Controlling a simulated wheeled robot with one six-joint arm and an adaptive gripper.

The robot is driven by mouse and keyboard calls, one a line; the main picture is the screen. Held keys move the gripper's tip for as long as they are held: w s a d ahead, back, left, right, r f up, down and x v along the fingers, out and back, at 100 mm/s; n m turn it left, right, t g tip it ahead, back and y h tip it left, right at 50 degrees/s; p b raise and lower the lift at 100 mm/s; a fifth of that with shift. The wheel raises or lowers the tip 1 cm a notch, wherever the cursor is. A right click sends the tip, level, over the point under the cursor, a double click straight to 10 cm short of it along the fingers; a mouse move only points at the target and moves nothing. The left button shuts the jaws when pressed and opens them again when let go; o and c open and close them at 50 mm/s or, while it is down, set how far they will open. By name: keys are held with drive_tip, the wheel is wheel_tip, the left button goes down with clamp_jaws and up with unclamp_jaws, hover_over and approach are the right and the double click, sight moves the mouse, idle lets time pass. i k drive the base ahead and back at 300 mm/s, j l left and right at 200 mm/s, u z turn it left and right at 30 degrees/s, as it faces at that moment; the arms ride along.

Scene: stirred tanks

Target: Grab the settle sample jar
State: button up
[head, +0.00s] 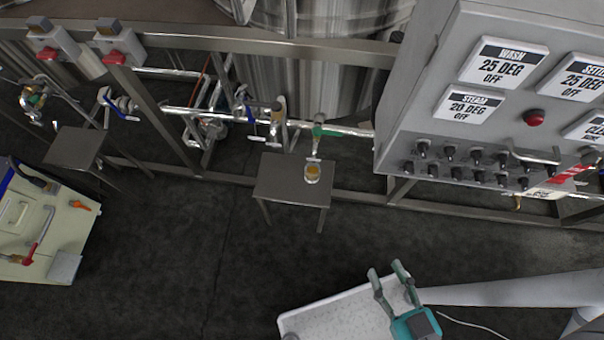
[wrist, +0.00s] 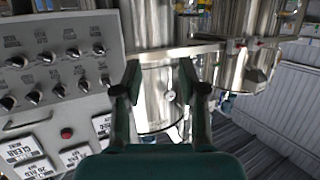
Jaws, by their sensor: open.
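A small clear jar with yellow-amber contents (head: 312,173), which looks like the settle sample jar, stands upright on a small grey metal stand (head: 285,192) below a tap with a green handle (head: 321,130) in the head view. My gripper (head: 389,277) is open and empty, in front of and to the right of the stand, well apart from the jar. In the wrist view my gripper (wrist: 160,85) has its two fingers spread, with steel tanks beyond them. The jar is not seen in the wrist view.
A grey control panel (head: 500,100) juts out at the upper right, and also shows in the wrist view (wrist: 60,60). A steel frame rail with pipes and valves runs behind the stand. A cream cart (head: 40,225) is at the left. The dark floor (head: 190,260) between is clear.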

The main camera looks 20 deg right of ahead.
sight(312, 171)
drive_tip(key=i+j+u, duration=0.25)
drive_tip(key=u, duration=0.15)
drive_tip(key=i+j+u, duration=0.15)
drive_tip(key=u, duration=0.2)
drive_tip(key=i, duration=0.1)
